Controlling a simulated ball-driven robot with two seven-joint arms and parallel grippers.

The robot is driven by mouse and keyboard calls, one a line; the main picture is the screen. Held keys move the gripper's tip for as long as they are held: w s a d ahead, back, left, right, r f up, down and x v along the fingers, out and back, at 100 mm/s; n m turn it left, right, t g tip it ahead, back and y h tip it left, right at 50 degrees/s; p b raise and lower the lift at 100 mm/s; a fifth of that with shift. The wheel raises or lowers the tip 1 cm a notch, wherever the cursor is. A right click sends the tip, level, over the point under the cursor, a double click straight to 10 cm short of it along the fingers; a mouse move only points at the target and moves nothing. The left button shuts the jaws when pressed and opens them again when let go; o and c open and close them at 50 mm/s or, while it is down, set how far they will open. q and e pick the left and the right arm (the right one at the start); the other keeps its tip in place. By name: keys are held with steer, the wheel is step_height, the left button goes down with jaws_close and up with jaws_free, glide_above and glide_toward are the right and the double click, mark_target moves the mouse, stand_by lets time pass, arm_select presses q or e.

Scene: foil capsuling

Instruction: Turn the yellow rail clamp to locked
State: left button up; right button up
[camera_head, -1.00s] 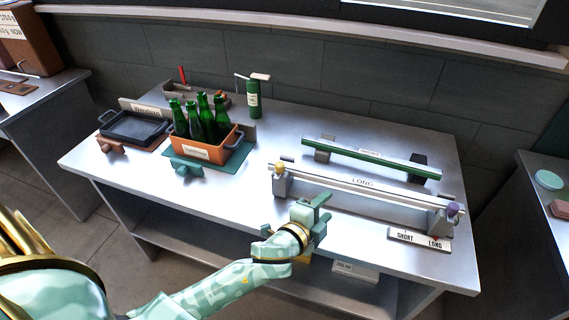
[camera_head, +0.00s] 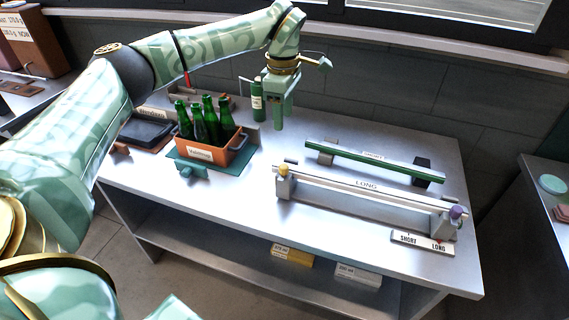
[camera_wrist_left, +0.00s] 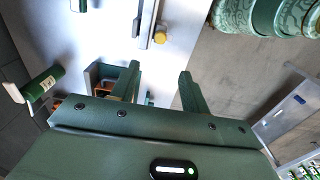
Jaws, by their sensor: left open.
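The yellow rail clamp (camera_head: 283,169) is a small yellow knob on a grey block at the left end of the white rail marked LONG (camera_head: 365,184). Its lock position is too small to tell. The yellow knob also shows in the left wrist view (camera_wrist_left: 160,38), beyond the fingertips and apart from them. My left gripper (camera_head: 284,122) is open and empty, fingers pointing down, raised above the table behind the clamp. Its two fingers show apart in the left wrist view (camera_wrist_left: 160,76). My right gripper is not in view.
A purple knob (camera_head: 457,212) tops the rail's right end, near a SHORT/LONG plate (camera_head: 421,242). A green rail marked SHORT (camera_head: 375,161) lies behind. An orange crate (camera_head: 213,155) of green bottles stands left. A green cylinder (camera_head: 257,101) stands behind my gripper.

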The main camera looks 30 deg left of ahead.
mark_target(284, 166)
arm_select(q)
step_height(284, 166, down, 16)
steer(key=b, duration=0.3)
steer(key=shift+f, duration=0.1)
steer(key=shift+c, duration=0.4)
steer(key=c, duration=0.9)
